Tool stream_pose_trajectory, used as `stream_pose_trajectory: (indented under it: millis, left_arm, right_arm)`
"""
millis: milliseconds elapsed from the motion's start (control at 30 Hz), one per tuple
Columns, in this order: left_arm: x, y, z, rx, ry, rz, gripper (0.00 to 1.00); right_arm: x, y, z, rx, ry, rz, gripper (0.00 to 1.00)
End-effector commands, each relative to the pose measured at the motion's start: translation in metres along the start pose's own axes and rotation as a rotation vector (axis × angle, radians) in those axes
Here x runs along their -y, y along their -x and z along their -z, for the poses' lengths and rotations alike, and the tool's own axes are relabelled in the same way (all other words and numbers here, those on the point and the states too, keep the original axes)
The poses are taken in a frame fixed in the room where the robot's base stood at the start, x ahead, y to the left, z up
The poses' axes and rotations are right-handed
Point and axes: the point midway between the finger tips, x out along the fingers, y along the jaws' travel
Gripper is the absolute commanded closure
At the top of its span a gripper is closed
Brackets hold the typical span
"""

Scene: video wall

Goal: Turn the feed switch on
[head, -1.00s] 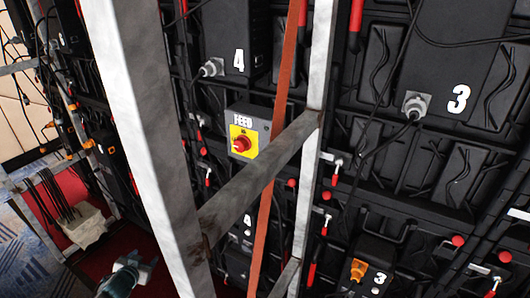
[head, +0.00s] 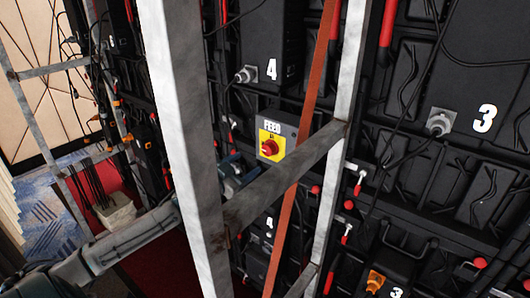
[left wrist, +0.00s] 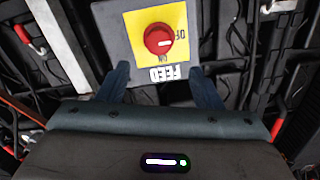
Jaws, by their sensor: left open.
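The feed switch is a grey box labelled FEED with a yellow plate and a red rotary knob (head: 269,148). It is mounted on the black wall behind the metal frame. In the left wrist view the knob (left wrist: 158,39) shows upside down, with a pale mark toward the right, near partly readable lettering. My left gripper (left wrist: 160,80) is open and empty, its fingers apart at the FEED-label edge of the box, not around the knob. In the head view my left gripper (head: 234,166) is partly hidden by the post and diagonal beam. My right gripper is out of view.
A thick upright metal post (head: 183,140) and a diagonal beam (head: 280,178) stand in front of the wall. An orange strap (head: 309,100) runs beside the switch. Panels carry cables, plugs and red handles. A pale box (head: 116,214) stands low at left.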

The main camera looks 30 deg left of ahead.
Motion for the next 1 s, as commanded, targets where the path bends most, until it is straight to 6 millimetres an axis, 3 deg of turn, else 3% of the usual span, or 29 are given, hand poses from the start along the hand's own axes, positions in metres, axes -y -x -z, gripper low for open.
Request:
stream_pose_trajectory:
  millis: [700, 1000]
  left_arm:
    - [-0.001, -0.076, 0.002, -0.003, 0.006, -0.002, 0.40]
    - [-0.002, -0.091, 0.001, -0.003, 0.001, -0.004, 0.40]
  right_arm:
    - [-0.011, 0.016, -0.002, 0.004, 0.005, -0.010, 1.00]
    - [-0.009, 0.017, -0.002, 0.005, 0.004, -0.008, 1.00]
